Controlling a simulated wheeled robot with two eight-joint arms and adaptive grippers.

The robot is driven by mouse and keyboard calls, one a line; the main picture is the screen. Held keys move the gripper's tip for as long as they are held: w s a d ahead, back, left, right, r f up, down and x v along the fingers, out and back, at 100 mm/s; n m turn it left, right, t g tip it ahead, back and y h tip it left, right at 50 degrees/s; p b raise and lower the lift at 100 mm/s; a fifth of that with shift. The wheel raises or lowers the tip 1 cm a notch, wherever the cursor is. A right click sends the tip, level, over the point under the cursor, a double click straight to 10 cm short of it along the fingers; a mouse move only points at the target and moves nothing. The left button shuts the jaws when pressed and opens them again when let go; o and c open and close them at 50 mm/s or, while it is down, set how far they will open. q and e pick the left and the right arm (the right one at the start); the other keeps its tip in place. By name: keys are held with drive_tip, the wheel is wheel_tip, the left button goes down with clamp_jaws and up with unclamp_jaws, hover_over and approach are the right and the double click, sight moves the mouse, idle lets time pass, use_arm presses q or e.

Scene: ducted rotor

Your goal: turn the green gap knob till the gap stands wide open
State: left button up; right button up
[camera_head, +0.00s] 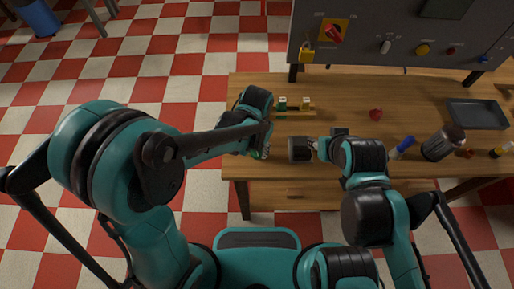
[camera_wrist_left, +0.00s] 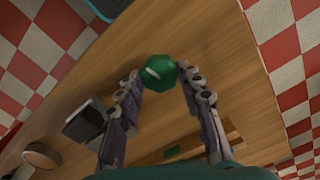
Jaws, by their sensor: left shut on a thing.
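The green gap knob (camera_wrist_left: 165,78) sits between the fingertips of my left gripper (camera_wrist_left: 160,76) in the left wrist view. It is faceted and carries a pale mark, slightly tilted. The left fingers are closed on its sides. In the head view my left gripper (camera_head: 262,150) is low at the table's front left edge, and its arm hides most of the knob. The gap itself cannot be made out.
The wooden table (camera_head: 340,95) bears a small rack with green and yellow pieces (camera_head: 294,106), a red object (camera_head: 376,113), a dark tray (camera_head: 476,114), a blue item (camera_head: 403,146) and a dark jar (camera_head: 443,143). A grey panel (camera_head: 365,30) with knobs stands behind. The table's middle is fairly clear.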

sight(257, 151)
use_arm(q)
drive_tip(key=shift+m, duration=0.3)
drive_tip(key=o, duration=1.2)
drive_tip(key=shift+c, duration=0.2)
wheel_tip(257, 151, up, 12)
